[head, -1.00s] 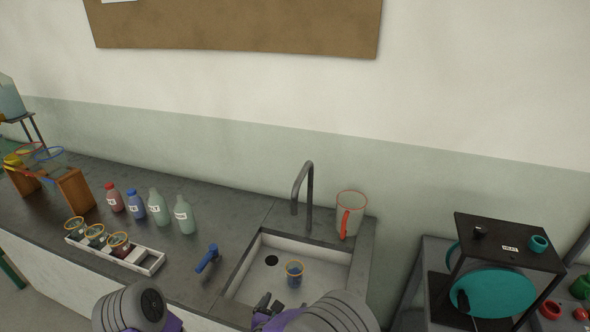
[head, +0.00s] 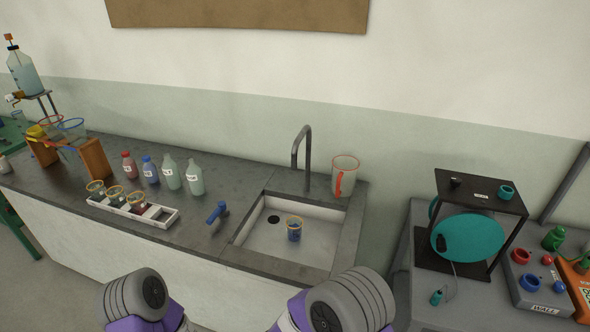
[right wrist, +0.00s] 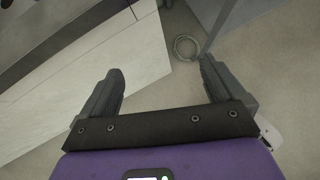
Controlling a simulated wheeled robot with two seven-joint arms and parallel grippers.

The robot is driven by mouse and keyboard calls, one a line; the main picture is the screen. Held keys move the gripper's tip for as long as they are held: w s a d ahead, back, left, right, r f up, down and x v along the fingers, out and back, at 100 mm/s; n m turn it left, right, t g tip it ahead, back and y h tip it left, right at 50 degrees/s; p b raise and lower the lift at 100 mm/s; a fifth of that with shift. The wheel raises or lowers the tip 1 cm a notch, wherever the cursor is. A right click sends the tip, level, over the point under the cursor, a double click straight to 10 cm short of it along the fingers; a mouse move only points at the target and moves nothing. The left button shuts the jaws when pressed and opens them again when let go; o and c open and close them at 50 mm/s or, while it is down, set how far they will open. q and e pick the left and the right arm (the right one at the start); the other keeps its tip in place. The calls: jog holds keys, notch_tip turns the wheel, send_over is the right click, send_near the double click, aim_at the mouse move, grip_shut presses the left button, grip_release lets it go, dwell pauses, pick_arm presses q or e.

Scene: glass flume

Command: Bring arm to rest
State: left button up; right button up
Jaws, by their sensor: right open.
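My right gripper (right wrist: 158,88) shows in the right wrist view, with its two dark fingers wide apart and nothing between them. It hangs over the floor beside the white counter front (right wrist: 110,80). In the head view only rounded grey and purple links of my two arms show at the bottom edge, and both hands are out of the picture. A small cup with a yellow rim and blue contents (head: 294,229) stands in the sink (head: 262,243), apart from my arms.
The counter holds a white rack (head: 160,213) with several cups, several bottles (head: 195,179), a blue tap handle (head: 217,212), a faucet (head: 308,150) and a red-handled jug (head: 344,175). A grey table with a black stand (head: 480,183) is at right. Floor is free at lower left.

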jog(key=s+d+f+m+g+y+b, duration=0.1)
jog(key=s+f+m+g+y+b, duration=0.7)
jog(key=s+f+m, duration=1.2)
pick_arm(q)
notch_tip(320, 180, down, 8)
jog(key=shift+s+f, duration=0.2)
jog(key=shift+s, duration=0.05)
pick_arm(e)
jog(key=w+d+m, duration=0.1)
jog(key=m, duration=0.2)
jog(key=w+d+f+m+t+y, duration=0.1)
jog(key=d+m, duration=0.1)
jog(key=m, duration=0.2)
jog(key=w+d+m, duration=0.1)
jog(key=m, duration=0.3)
jog(key=shift+w+d+f+t+y, duration=0.2)
jog(key=shift+f+t+y, duration=0.1)
jog(key=shift+f+y, duration=0.1)
jog(key=shift+c, duration=0.2)
